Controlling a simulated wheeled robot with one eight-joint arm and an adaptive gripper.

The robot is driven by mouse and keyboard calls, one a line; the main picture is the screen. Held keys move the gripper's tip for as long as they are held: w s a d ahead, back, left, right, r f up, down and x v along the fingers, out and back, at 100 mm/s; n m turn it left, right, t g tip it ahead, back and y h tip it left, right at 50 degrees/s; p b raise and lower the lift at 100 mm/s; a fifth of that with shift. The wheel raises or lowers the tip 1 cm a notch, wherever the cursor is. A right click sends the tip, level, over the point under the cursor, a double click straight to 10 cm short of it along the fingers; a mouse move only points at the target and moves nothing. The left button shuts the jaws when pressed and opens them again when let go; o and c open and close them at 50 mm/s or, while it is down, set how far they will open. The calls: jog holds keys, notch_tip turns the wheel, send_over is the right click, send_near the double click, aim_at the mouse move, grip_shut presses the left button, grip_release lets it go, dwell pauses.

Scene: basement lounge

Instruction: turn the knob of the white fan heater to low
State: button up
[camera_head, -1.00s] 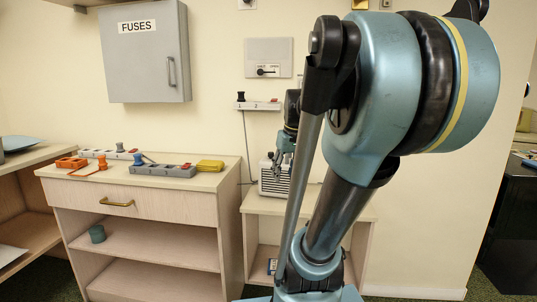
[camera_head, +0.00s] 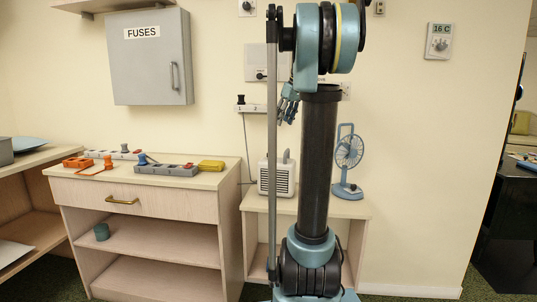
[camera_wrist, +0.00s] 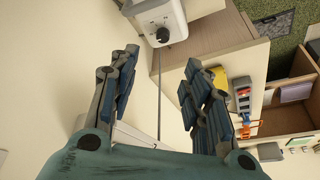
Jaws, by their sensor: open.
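The white fan heater (camera_head: 284,180) stands on the low wooden stand, partly behind a rod of my arm in the head view. In the wrist view the heater (camera_wrist: 152,10) is at the top, cut off by the frame edge. Its dark round knob (camera_wrist: 162,34) faces the camera; I cannot read its setting. My gripper (camera_wrist: 160,66) is open and empty, its two blue-padded fingers spread apart below the knob in that picture. In the head view my gripper (camera_head: 288,106) is above the heater, near the wall, partly hidden by my arm. It appears clear of the heater.
A blue desk fan (camera_head: 348,160) stands right of the heater on the stand (camera_head: 345,209). A power strip (camera_head: 257,107) is on the wall, with a cord hanging down. The cabinet (camera_head: 140,200) at left holds power strips and a yellow case (camera_head: 211,166).

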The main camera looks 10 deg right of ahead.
aim_at(270, 156)
jog(key=x, duration=1.7)
jog(key=shift+a+f, duration=0.1)
jog(key=shift+a, duration=0.2)
